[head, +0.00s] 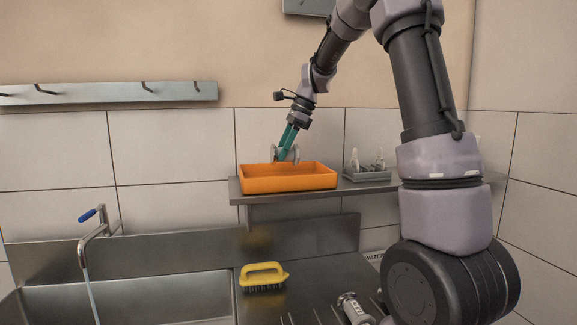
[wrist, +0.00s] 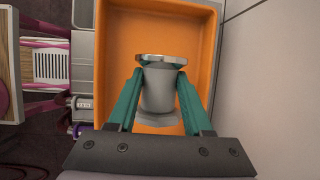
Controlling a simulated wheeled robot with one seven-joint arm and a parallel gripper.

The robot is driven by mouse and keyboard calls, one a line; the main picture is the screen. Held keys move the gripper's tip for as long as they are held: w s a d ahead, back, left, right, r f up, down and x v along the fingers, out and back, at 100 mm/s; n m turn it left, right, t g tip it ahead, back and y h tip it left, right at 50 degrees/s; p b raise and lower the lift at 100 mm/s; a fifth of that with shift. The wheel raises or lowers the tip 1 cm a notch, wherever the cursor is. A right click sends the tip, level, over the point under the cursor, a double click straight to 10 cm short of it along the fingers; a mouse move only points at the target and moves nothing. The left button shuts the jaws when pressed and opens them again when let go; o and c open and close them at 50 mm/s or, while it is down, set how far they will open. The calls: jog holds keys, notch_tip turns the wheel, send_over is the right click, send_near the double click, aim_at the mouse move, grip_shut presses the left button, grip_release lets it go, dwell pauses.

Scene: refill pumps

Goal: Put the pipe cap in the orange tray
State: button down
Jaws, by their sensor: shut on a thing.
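My gripper (head: 286,152) has green fingers and is over the orange tray, its tips near the tray's rim level. In the wrist view my gripper (wrist: 159,88) is shut on the pipe cap (wrist: 159,82), a grey metal piece with a wide flange at its far end. The pipe cap also shows in the head view (head: 274,154), partly covered by the fingers. The orange tray (head: 290,184) stands on the metal wall shelf; in the wrist view the tray (wrist: 205,45) lies behind the cap. I cannot tell whether the cap touches the tray floor.
A small grey tray (head: 367,177) with several pale fittings stands on the shelf (head: 340,190) right of the orange tray. Below are a sink (head: 130,300) with a blue-handled tap (head: 92,232), a yellow brush (head: 263,275) and a metal fitting (head: 354,309). The tiled wall is close behind.

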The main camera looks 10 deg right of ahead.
jog(key=shift+d+f, duration=0.1)
jog(key=shift+f, duration=1.95)
jog(key=shift+c, duration=1.6)
grip_release()
jog(key=shift+f, duration=0.15)
